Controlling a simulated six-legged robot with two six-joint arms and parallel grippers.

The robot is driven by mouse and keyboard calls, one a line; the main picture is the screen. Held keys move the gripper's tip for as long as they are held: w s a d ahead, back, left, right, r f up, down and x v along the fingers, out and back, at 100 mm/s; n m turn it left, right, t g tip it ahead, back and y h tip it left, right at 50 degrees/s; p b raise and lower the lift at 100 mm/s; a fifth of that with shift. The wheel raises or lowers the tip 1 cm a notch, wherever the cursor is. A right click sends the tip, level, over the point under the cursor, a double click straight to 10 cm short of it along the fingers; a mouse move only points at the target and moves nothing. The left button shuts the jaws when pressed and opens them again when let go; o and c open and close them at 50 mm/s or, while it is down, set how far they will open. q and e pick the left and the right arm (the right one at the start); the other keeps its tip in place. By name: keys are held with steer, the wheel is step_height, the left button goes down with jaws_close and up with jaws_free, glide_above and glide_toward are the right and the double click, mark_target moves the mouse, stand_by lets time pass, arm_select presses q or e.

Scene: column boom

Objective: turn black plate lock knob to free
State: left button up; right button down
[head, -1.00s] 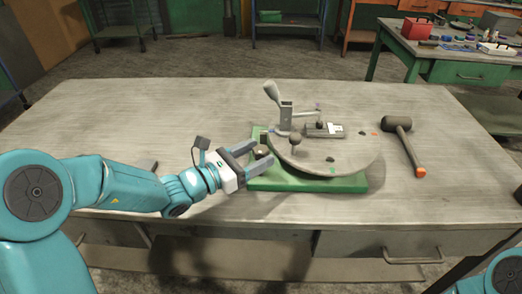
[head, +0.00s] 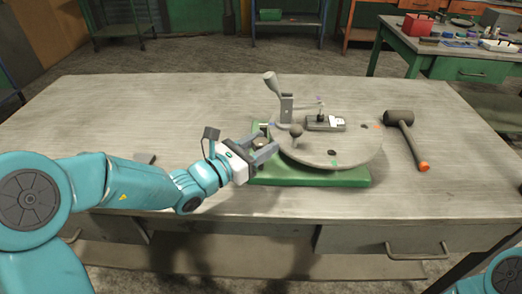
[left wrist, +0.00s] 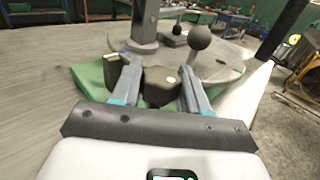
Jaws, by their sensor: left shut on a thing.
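The dark lock knob (left wrist: 160,86) stands on the green base, with a small pale dot on its top. My left gripper (left wrist: 158,70) has one finger on each side of it and is shut on it. In the head view the left gripper (head: 268,146) is at the left end of the green base (head: 315,176) and hides most of the knob. The round grey plate (head: 350,148) lies on the base to the right of the gripper. A ball-topped handle (head: 296,131) rises from the plate near the gripper. My right gripper is out of view.
A small dark block with a white label (head: 325,123) sits on the plate. A mallet (head: 402,125) lies to the right. The table's left side (head: 140,115) is mostly clear.

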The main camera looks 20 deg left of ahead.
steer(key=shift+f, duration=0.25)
arm_select(q)
steer(key=o, duration=0.9)
steer(key=shift+r, duration=0.1)
steer(key=shift+s+a, duration=0.1)
steer(key=shift+s+a, duration=0.2)
steer(key=shift+s, duration=0.1)
steer(key=v, duration=1.5)
steer(key=shift+s+d, duration=0.1)
steer(key=shift+s, duration=0.2)
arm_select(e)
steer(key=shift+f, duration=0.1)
